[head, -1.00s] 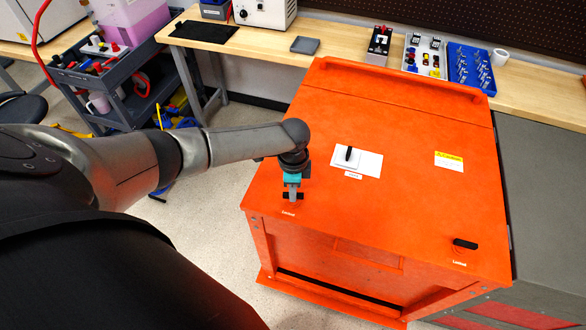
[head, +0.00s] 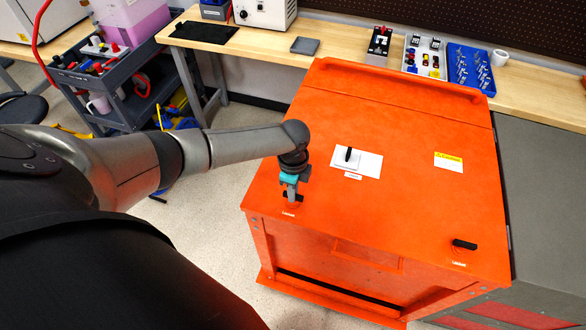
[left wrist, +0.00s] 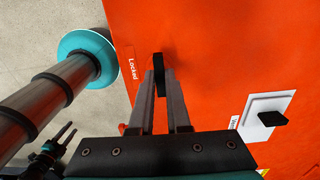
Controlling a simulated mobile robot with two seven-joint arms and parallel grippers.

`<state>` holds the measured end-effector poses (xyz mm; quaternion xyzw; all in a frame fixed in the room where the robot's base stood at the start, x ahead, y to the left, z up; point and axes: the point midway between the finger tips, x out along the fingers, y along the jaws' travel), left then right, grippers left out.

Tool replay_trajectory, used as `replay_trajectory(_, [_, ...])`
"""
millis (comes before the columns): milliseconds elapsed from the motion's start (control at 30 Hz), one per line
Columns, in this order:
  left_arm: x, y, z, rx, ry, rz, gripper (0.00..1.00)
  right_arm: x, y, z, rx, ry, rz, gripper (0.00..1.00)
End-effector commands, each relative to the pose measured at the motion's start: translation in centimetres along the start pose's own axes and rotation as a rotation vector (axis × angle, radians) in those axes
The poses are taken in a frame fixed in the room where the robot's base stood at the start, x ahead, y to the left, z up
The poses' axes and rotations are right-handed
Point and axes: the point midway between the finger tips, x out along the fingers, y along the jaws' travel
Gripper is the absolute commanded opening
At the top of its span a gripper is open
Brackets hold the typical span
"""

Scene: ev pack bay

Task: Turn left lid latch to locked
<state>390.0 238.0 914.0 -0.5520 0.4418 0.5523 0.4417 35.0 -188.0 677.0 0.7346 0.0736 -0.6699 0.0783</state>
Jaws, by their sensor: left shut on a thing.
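The left lid latch (head: 298,198) is a small black bar near the front left corner of the orange lid (head: 400,130). A white "Locked" label (left wrist: 132,68) lies on the lid beside it. My left gripper (head: 291,192) reaches down from above and is shut on the latch. In the left wrist view the fingers (left wrist: 160,84) of my left gripper hold the black latch (left wrist: 158,62) between their tips. In the head view the fingers hide part of the latch.
A second black latch (head: 465,244) sits at the front right of the lid. A white plate with a black handle (head: 348,154) stands near the lid's middle. A wooden bench (head: 350,42) with trays is behind. A dark tool cart (head: 125,115) stands at left.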

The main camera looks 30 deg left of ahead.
Motion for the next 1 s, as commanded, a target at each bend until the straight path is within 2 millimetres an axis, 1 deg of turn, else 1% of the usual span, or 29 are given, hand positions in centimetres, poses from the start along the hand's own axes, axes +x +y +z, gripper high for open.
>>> replay_trajectory(33, [-0.1,-0.1,-0.2,0.004,0.004,-0.003,0.00,0.0,0.0,0.0,0.000,0.000,0.000,0.48])
replay_trajectory(67, [-0.1,-0.1,-0.2,0.004,0.004,-0.003,0.16,0.0,0.0,0.0,0.000,0.000,0.000,0.48])
replay_trajectory(300, [-0.1,-0.1,-0.1,0.002,0.002,-0.001,0.43,0.0,0.0,0.0,0.000,0.000,0.000,0.48])
replay_trajectory(333, [-0.1,0.0,-0.1,0.002,0.002,-0.001,0.45,0.0,0.0,0.0,0.000,0.000,0.000,0.48])
replay_trajectory(567, [-0.1,0.0,0.0,0.001,0.001,0.000,0.45,0.0,0.0,0.0,0.000,0.000,-0.001,0.48])
replay_trajectory(667, [-0.4,0.0,0.0,0.001,0.001,-0.001,0.45,-0.1,0.0,0.0,0.000,0.000,-0.001,0.48])
replay_trajectory(767, [-1.4,-0.1,-0.1,0.002,0.002,-0.002,0.45,-0.3,0.0,0.0,0.000,0.000,-0.001,0.48])
replay_trajectory(867, [-3.0,-0.1,0.0,0.001,0.002,-0.003,0.45,-0.6,0.0,-0.1,0.000,0.000,-0.001,0.48])
replay_trajectory(1000, [-5.8,-0.1,0.0,0.002,0.001,-0.004,0.45,-1.0,0.0,-0.1,0.000,0.000,-0.001,0.48])
